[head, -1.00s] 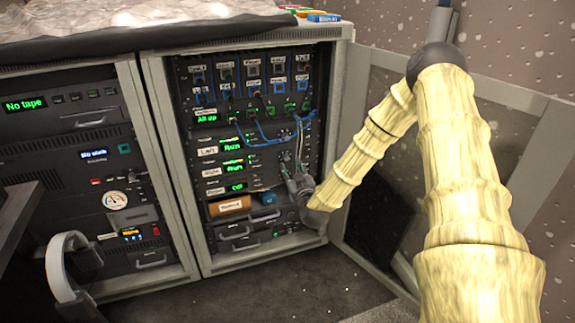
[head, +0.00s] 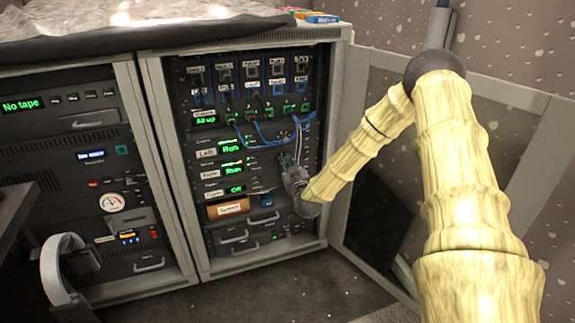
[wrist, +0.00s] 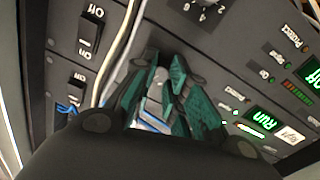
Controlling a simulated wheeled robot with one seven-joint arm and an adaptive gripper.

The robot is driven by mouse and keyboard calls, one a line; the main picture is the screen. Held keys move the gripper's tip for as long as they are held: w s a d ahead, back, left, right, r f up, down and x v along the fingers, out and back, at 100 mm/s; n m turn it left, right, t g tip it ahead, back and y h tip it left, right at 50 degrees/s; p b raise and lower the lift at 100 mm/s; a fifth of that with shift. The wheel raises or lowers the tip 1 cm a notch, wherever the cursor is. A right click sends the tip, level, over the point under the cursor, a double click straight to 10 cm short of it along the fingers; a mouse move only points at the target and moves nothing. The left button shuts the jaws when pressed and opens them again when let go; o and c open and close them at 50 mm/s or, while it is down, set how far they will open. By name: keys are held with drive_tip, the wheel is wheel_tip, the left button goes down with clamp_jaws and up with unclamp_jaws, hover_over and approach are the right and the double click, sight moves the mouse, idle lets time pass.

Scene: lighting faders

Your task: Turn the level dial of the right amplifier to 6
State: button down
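The right amplifier is the middle of three stacked units in the right rack, with a green "Run" display (head: 232,170); a "Run" display (wrist: 265,118) also shows at the right of the wrist view. My gripper (head: 288,160) is at the right side of this unit, close against the rack face. In the wrist view its green-padded fingers (wrist: 164,66) point at the panel with a narrow gap between their tips. The right amplifier's level dial is hidden at the fingers, so its setting and whether they hold it cannot be told.
A numbered dial (wrist: 205,6) of the neighbouring unit shows at the top of the wrist view. Off switches (wrist: 90,32) sit at the left. Blue cables (head: 262,135) and pale cables (wrist: 122,45) hang close to my gripper.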

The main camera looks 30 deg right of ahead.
drive_tip(key=shift+r+n+p, duration=0.1)
drive_tip(key=shift+n+p, duration=0.3)
drive_tip(key=shift+p, duration=0.35)
drive_tip(key=c, duration=1.4)
unclamp_jaws()
drive_tip(key=shift+o, duration=0.2)
drive_tip(key=shift+s, duration=0.15)
drive_tip(key=v, duration=1.1)
drive_tip(key=shift+s, duration=0.35)
drive_tip(key=shift+a, duration=0.1)
